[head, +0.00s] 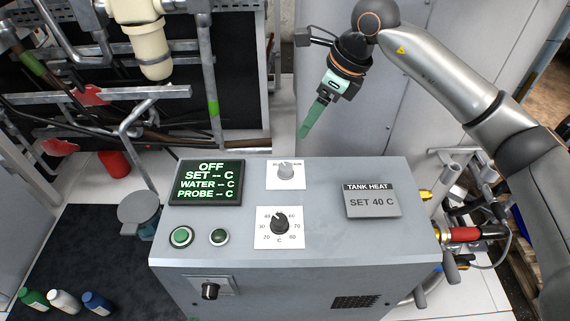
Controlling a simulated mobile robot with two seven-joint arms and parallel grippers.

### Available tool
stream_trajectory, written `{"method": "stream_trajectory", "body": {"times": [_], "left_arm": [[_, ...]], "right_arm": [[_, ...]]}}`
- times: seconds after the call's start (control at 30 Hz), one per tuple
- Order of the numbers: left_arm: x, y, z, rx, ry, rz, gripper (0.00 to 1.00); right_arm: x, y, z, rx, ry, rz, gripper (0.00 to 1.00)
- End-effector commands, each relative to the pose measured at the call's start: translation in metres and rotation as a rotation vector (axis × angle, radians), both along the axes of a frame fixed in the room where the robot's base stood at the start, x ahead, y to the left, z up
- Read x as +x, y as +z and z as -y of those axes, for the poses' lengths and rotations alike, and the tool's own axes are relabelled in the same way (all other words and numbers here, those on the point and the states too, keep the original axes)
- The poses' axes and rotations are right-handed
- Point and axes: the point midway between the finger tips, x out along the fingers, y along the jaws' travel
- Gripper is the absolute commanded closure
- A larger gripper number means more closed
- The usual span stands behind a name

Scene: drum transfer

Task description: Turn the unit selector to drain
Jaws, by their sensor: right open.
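The heating unit (330,255) is a grey box with a sloping top panel. A pale grey selector knob (286,171) sits on a white plate at the top middle of that panel; its small labels and pointer direction are too small to read surely. A black dial (280,223) with temperature numbers is below it. Another black knob (210,291) is on the front face. My right gripper (307,130) has green fingers, points down, and hangs above and behind the panel, apart from the knobs. It is open and empty. My left gripper is out of view.
The display (207,182) reads OFF with blank values. Two green buttons (181,237) are below it. A sign (372,201) reads SET 40 C. Pipes and a red-handled valve (464,235) are at the right. Several bottles (63,301) stand at lower left.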

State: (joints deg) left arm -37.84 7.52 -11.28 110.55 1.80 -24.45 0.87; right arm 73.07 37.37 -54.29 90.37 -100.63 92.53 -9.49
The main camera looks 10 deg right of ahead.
Motion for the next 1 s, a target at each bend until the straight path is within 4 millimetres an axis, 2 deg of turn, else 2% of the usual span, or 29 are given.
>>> {"method": "stream_trajectory", "body": {"times": [0.03, 0.1, 0.3, 0.43, 0.53, 1.0], "left_arm": [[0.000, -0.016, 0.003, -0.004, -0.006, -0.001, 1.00], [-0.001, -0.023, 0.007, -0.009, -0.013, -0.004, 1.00], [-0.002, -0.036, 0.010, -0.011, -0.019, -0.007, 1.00], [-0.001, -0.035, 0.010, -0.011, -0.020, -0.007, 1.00], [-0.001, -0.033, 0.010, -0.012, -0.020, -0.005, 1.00], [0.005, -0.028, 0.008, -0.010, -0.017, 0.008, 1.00]], "right_arm": [[0.000, -0.017, 0.000, 0.001, 0.001, 0.001, 0.27], [0.000, -0.026, 0.000, 0.001, 0.001, 0.001, 0.27], [0.000, -0.041, 0.000, 0.001, 0.001, 0.001, 0.27], [0.001, -0.046, -0.003, 0.002, 0.001, -0.001, 0.27], [0.003, -0.057, -0.007, 0.002, 0.002, -0.003, 0.27], [0.022, -0.139, -0.035, 0.002, 0.000, -0.003, 0.27]]}}
